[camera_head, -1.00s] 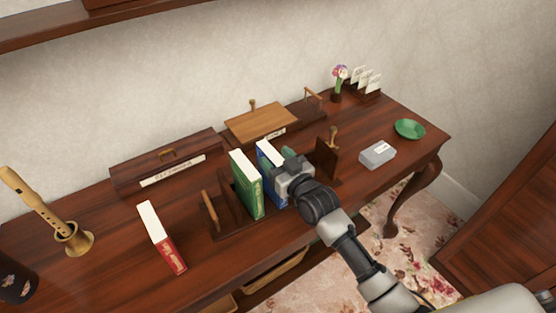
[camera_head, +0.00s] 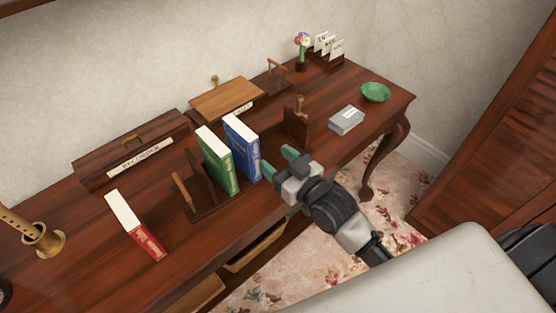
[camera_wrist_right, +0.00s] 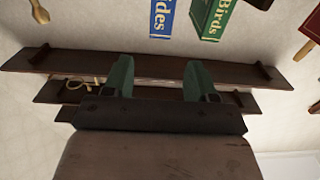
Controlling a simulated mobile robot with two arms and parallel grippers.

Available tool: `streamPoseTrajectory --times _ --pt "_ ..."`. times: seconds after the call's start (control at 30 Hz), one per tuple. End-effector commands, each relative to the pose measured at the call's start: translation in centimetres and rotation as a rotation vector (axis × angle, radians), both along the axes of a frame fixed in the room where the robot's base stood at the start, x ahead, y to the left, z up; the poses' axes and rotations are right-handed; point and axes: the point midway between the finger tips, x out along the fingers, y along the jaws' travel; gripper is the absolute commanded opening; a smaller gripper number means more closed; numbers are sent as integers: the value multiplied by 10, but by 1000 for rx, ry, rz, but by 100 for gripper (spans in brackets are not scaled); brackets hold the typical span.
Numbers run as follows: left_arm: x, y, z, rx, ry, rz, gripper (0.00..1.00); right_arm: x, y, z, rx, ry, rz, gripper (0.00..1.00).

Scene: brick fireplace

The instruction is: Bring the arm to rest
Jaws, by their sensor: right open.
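The blue book (camera_head: 241,148) and the green book (camera_head: 219,162) stand upright in a wooden book rack (camera_head: 207,206). Both books also show at the top of the right wrist view, the blue one (camera_wrist_right: 164,18) left of the green one (camera_wrist_right: 215,18). My left gripper is not in view.
A red book (camera_head: 134,225) stands on the desk (camera_head: 90,285) left of the rack. A grey box (camera_head: 346,120) and a green bowl (camera_head: 375,92) are at the desk's right end. A brown louvred door (camera_head: 490,150) stands at right. Patterned carpet lies between.

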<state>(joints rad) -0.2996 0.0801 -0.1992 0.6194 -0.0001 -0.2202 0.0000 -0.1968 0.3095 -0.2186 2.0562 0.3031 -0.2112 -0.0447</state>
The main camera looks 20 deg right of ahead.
Motion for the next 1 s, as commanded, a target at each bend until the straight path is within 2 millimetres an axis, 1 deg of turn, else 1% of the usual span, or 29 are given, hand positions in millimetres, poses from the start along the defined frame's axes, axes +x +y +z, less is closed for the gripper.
streamPoseTrajectory --times 0.37,0.47,0.53,0.57,0.67,0.7,0.8,0.9,1.0 --pt "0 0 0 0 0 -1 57 0 0 0 0 1 0 57" --pt "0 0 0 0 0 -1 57 -3 1 -4 -9 32 -1 57" --pt "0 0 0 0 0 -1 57 -11 3 -13 -31 95 -3 57" --pt "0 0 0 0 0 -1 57 -16 4 -18 -45 135 -5 57" --pt "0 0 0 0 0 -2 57 -41 3 -40 -104 312 -19 57" --pt "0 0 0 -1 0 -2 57 -55 2 -50 -132 397 -28 57" --pt "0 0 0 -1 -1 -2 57 -89 -4 -69 -195 594 -55 57" --pt "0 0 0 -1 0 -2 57 -118 -12 -81 -241 749 -81 57" --pt "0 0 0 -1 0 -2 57 -144 -18 -88 -274 874 -104 57"
